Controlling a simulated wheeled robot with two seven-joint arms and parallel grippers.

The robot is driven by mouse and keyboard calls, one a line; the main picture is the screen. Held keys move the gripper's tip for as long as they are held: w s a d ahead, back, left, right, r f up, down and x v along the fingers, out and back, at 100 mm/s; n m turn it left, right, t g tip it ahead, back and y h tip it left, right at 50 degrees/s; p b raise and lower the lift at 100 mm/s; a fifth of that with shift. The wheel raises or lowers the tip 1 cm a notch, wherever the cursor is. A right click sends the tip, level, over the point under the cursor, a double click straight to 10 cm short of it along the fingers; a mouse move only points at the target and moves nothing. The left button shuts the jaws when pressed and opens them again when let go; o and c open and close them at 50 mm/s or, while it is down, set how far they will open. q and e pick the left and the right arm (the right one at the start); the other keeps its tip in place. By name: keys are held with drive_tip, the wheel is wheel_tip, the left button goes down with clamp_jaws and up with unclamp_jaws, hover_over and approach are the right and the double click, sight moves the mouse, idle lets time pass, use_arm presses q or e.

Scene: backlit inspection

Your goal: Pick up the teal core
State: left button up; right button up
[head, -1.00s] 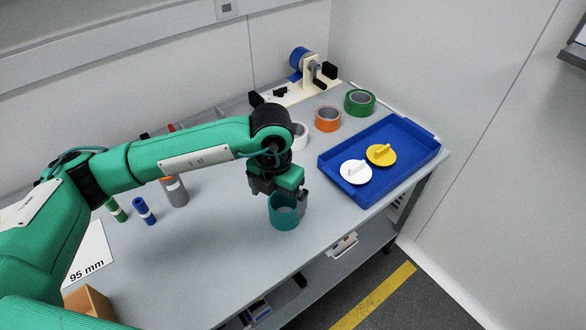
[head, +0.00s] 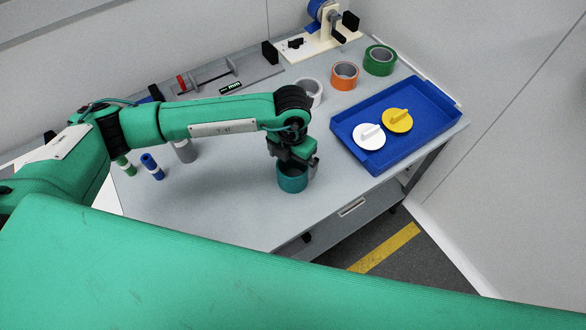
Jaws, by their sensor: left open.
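The teal core (head: 292,181) is a short hollow cylinder standing upright on the grey table, near its front edge. My left gripper (head: 298,166) is directly above and at the core, pointing down, with its fingers at the core's rim. One finger shows by the right side of the rim; the other is hidden by the gripper body and the core. The jaws are open, and I cannot tell whether they touch the core. My right gripper is not in view.
A blue tray (head: 428,147) with a white lid (head: 369,136) and a yellow lid (head: 397,120) lies to the right. Orange (head: 344,76), green (head: 380,60) and white (head: 313,93) rolls stand behind. Blue (head: 152,166) and green (head: 125,166) markers stand left. A large green arm part of mine covers the foreground.

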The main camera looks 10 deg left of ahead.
sight(293, 167)
use_arm(q)
wheel_tip(293, 167, down, 4)
drive_tip(key=shift+d+r+p, duration=0.15)
drive_tip(key=shift+r+p, duration=0.1)
drive_tip(key=shift+p, duration=0.45)
drive_tip(key=shift+f, duration=0.35)
drive_tip(key=c, duration=1)
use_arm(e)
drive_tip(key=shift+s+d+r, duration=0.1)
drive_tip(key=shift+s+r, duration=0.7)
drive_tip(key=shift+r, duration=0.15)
